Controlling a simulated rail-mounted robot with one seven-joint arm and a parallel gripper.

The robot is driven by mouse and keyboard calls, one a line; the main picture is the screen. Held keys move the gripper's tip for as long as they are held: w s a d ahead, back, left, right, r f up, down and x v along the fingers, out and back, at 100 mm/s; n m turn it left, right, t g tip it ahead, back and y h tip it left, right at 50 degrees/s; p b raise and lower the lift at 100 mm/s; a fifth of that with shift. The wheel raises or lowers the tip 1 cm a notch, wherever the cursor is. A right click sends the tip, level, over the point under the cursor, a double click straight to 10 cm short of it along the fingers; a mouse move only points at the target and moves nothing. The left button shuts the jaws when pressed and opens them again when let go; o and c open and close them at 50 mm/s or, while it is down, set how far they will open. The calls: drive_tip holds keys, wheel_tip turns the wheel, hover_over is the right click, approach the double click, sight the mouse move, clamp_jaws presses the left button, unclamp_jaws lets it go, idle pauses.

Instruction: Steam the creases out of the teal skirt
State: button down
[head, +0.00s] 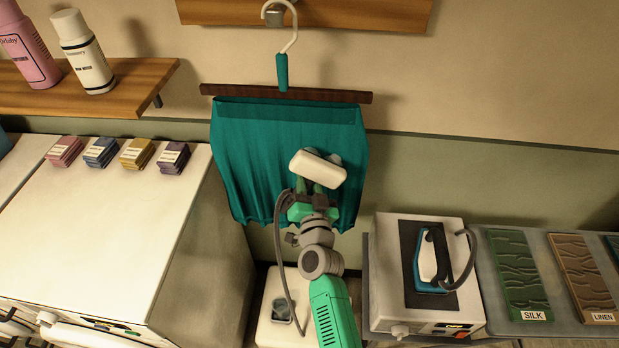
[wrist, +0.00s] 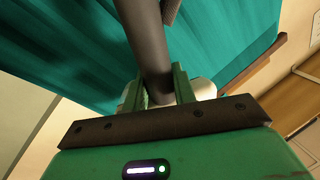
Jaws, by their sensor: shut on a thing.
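The teal skirt (head: 240,150) hangs from a hanger (head: 285,94) with a dark wooden bar. Faint vertical folds show down its cloth; which are creases I cannot tell. My gripper (head: 318,193) is shut on the white steamer head (head: 318,168), in front of the skirt's lower right part. Whether the head touches the cloth I cannot tell. In the wrist view, the green fingers (wrist: 158,92) close around its dark tube, with the teal cloth (wrist: 60,45) behind. A grey hose (head: 281,250) runs down to a white steamer base (head: 275,333), partly hidden by my arm.
A white cabinet (head: 110,220) at left bears several folded cloth stacks. Bottles stand on a wooden shelf (head: 130,80) above. At right, a blue iron (head: 430,262) rests on a white station (head: 385,320), beside green silk (head: 518,270) and brown linen (head: 580,275) panels.

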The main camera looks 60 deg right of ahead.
drive_tip(key=shift+w+a+v, duration=0.1)
drive_tip(key=shift+w+v, duration=0.05)
drive_tip(key=shift+v, duration=0.65)
drive_tip(key=shift+w+a+v, duration=0.1)
drive_tip(key=shift+w+v, duration=0.05)
drive_tip(key=shift+v, duration=0.65)
drive_tip(key=shift+r, duration=0.25)
